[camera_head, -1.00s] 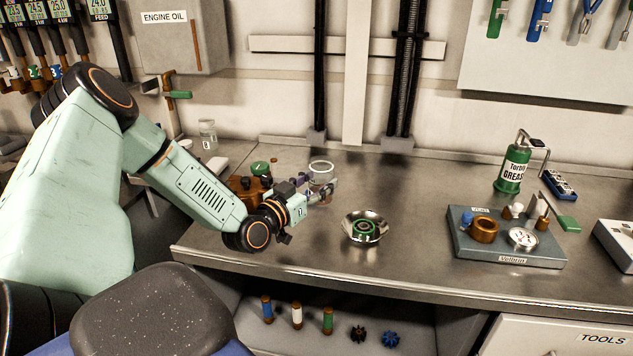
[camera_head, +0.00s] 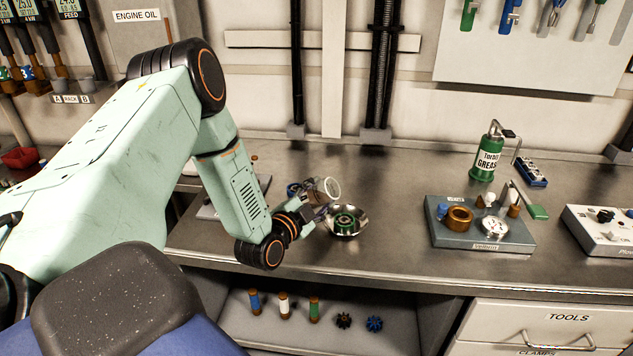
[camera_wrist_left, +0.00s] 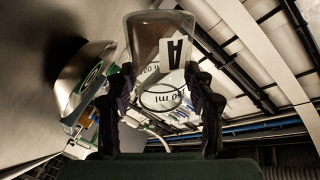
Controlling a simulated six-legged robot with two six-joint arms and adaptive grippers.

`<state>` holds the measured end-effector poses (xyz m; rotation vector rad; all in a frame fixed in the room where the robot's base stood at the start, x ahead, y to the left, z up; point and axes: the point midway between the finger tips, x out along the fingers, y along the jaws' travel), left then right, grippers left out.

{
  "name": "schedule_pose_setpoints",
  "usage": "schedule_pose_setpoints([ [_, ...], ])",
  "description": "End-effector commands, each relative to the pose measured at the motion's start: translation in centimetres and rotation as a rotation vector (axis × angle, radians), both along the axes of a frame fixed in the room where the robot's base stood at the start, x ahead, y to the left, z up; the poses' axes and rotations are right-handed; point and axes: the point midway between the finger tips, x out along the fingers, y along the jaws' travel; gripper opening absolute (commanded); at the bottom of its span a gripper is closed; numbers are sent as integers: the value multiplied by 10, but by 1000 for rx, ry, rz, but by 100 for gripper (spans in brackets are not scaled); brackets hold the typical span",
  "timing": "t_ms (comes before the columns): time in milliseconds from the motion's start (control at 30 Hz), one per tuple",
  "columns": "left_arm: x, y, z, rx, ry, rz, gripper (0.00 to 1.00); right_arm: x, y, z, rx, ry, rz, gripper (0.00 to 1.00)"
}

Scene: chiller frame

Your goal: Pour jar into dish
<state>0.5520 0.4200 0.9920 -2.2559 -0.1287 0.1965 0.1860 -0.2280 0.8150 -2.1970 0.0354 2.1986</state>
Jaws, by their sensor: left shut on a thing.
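A clear glass jar (camera_head: 331,188) is held by my left gripper (camera_head: 318,203), which is shut around it. The jar is tilted, with its round mouth to the right, above the bench at the dish's upper left. In the left wrist view the jar (camera_wrist_left: 160,45) shows a white label with a letter A between the two fingers. The shiny metal dish (camera_head: 357,231) stands on the bench with a green ring-shaped part in it. The dish also shows at the left of the wrist view (camera_wrist_left: 70,88). My right gripper is not in view.
A grey tray (camera_head: 480,238) with small parts and a gauge stands to the right. A green grease can (camera_head: 487,158) is behind it. Bare steel bench (camera_head: 395,190) lies between dish and tray. A shelf below holds several small parts.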

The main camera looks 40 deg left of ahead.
Motion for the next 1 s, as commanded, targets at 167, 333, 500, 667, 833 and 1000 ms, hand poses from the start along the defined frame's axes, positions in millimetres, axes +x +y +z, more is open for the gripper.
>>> schedule_pose_setpoints([
  [167, 0, 1, 0, 23, 4, 1, 14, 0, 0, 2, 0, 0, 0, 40],
  [333, 0, 1, 0, 21, 4, 0, 14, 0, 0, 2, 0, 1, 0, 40],
  [500, 0, 1, 0, 20, 4, 0, 14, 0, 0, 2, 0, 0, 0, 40],
  [667, 0, 1, 0, 19, 4, 0, 14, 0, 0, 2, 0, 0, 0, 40],
  [833, 0, 1, 0, 22, 5, 1, 14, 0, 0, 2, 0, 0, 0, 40],
  [1000, 0, 1, -3, 101, 25, -1, 14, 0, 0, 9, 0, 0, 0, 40],
])
